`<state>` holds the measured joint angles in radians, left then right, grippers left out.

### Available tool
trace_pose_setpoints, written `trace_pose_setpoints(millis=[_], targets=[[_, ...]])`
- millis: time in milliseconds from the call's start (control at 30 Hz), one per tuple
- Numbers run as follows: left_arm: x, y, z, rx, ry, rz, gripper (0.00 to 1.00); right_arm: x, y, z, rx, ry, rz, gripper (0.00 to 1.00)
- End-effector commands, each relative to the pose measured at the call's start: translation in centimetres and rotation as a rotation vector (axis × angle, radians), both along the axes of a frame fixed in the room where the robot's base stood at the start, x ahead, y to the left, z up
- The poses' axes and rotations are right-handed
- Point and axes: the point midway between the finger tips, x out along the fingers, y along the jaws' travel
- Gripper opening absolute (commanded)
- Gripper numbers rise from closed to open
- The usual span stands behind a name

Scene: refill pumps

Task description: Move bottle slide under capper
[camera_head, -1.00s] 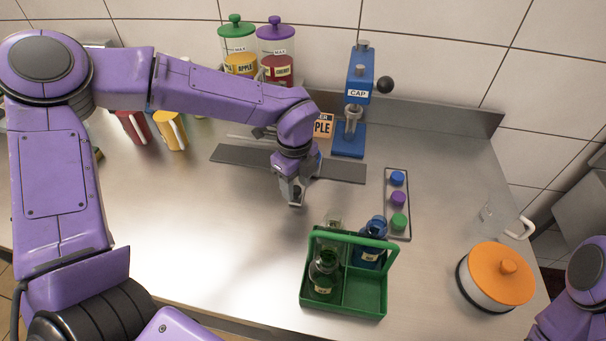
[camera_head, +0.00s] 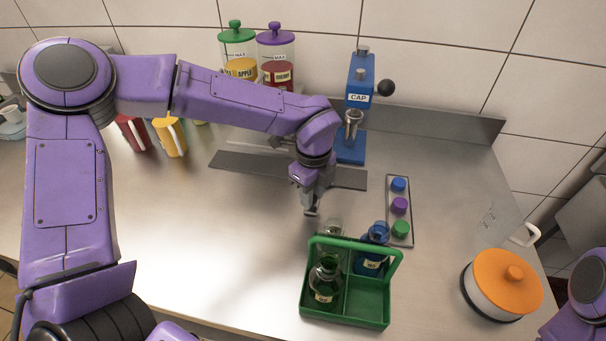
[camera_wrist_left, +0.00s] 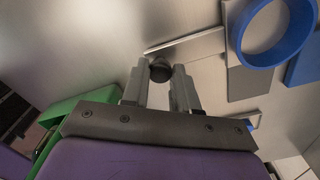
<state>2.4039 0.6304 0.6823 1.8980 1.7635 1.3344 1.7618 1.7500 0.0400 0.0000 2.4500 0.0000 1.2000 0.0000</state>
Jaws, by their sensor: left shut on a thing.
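The blue capper (camera_head: 360,80) with its CAP label stands at the back. A dark grey slide track (camera_head: 240,165) runs left to right in front of it, partly hidden behind my left arm. My left gripper (camera_head: 312,212) is at the front edge of the track, left of the capper. In the left wrist view its fingers (camera_wrist_left: 161,88) are shut on a dark round knob (camera_wrist_left: 160,70) beside a thin metal bar (camera_wrist_left: 185,40). A blue ring (camera_wrist_left: 240,32) shows to the right there, above a grey plate. No bottle is visible on the track; my arm hides part of it.
A green carrier (camera_head: 368,303) holding bottles, including a green one (camera_head: 325,285) and a blue one (camera_head: 370,262), stands just in front of my gripper. A cap tray (camera_head: 408,236) and an orange-lidded pot (camera_head: 505,280) are to the right. Dispensers (camera_head: 238,55) stand behind.

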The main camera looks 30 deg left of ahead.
Motion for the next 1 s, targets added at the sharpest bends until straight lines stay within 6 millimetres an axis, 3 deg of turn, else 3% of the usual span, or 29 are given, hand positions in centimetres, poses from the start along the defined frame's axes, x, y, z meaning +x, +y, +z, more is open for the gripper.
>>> trace_pose_setpoints(millis=[800,1000], targets=[[1.6,-6.1,-0.1,-0.001,-0.002,-0.001,0.09,0.0,0.0,-1.6,0.000,0.000,0.000,0.43],[1.7,-6.7,0.0,0.000,-0.001,0.000,0.09,0.0,0.0,-1.6,0.000,0.000,0.000,0.43]])
